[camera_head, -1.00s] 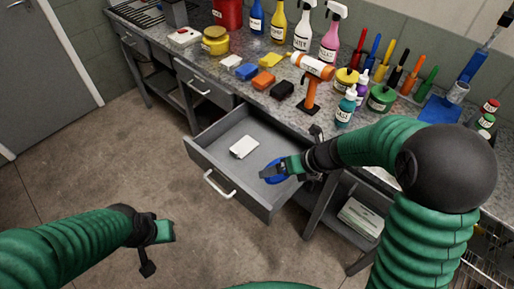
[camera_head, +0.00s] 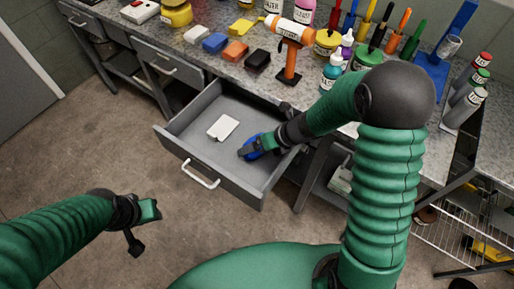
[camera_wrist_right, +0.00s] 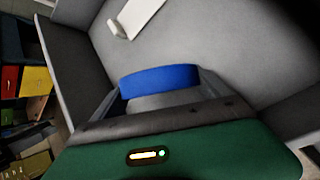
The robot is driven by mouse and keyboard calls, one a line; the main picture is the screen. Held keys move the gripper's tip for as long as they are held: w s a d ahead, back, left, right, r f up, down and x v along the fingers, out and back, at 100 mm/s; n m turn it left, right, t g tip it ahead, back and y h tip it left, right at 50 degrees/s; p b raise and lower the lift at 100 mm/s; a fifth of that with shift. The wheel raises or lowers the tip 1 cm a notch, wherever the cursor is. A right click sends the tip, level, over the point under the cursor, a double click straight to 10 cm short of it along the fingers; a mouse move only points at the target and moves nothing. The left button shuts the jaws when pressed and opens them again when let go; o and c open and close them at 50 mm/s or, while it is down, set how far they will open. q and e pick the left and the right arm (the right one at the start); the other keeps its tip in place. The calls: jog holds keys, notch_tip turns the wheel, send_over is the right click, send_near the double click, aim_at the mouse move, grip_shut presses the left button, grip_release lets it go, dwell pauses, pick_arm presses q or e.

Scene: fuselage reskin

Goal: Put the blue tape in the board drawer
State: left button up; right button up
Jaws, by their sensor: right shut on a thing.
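The blue tape (camera_head: 252,147) is a blue ring, held in my right gripper (camera_head: 256,147) inside the open drawer. In the right wrist view the blue tape (camera_wrist_right: 160,78) sits between the two fingers of the right gripper (camera_wrist_right: 160,92), which are shut on it. The open drawer (camera_head: 205,172) is grey with a white handle. I cannot tell whether the tape touches the drawer floor. My left gripper (camera_head: 146,214) is empty, over the floor to the left of the drawer; its fingers are too small to tell if they are open.
A white block (camera_head: 223,127) lies in the drawer left of the tape, and it also shows in the right wrist view (camera_wrist_right: 135,14). The counter (camera_head: 180,50) above holds coloured sponges, an orange tool (camera_head: 289,40) and bottles. The drawer's front middle is clear.

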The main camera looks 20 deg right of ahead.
jog(key=shift+s, duration=0.2)
jog(key=o, duration=1.4)
jog(key=shift+r, duration=0.2)
jog(key=s+d+r+m+t+h+p, duration=0.1)
jog(key=d+r+m+h+p, duration=0.15)
jog(key=d+r+m, duration=0.6)
jog(key=s+d+r+m+t+h+p, duration=0.1)
jog(key=r+m+t+h, duration=0.2)
jog(key=m, duration=1)
jog(key=s+a+f+m+g, duration=0.1)
jog(key=s+a+m+g, duration=0.1)
jog(key=s+m, duration=0.4)
jog(key=s+a+f+m+g, duration=0.2)
jog(key=s+m+g, duration=0.2)
jog(key=m, duration=0.6)
jog(key=shift+s+a+f, duration=0.2)
jog(key=shift+s+a, duration=0.15)
jog(key=shift+s, duration=0.85)
